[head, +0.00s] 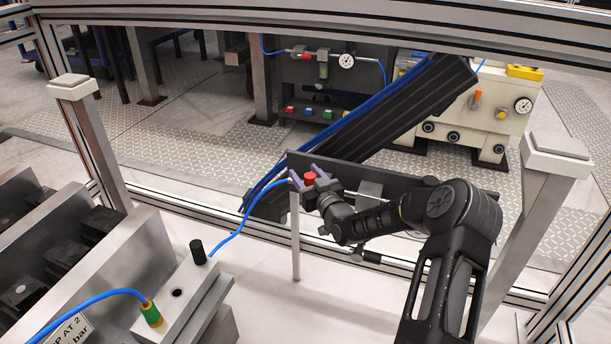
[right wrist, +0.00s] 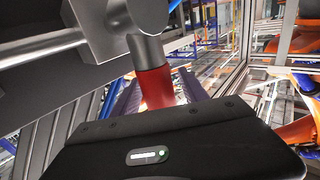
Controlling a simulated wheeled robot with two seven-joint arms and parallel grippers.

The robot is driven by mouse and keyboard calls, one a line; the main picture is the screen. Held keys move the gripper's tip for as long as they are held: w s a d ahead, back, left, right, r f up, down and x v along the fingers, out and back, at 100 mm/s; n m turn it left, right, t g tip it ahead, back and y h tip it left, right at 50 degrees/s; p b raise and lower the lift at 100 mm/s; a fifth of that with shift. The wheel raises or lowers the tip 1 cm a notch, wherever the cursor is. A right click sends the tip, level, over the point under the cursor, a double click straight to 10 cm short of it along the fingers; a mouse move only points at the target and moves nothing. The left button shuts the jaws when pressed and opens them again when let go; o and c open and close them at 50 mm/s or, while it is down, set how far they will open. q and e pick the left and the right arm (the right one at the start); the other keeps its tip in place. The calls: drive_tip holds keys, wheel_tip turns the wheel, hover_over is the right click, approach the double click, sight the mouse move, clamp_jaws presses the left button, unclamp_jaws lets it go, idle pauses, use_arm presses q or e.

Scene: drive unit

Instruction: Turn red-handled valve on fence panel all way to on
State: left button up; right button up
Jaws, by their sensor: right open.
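The red valve handle (head: 310,179) shows at the left end of a dark panel (head: 396,193) on the fence. In the right wrist view the red handle (right wrist: 154,86) sits on a grey stem (right wrist: 148,48) by a silver valve block (right wrist: 98,28). My right gripper (head: 304,173) is open, with its purple-grey fingers on either side of the red handle. In the right wrist view the gripper's fingers (right wrist: 157,82) flank the handle; whether they touch it I cannot tell. My left gripper is not in view.
A blue hose (head: 237,231) runs from the panel's left end down to a metal block. A thin post (head: 295,238) stands under the panel. A fence post (head: 545,200) rises at right. A black slanted chute (head: 375,120) lies behind.

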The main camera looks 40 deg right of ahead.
clamp_jaws()
idle(0.6)
idle(0.9)
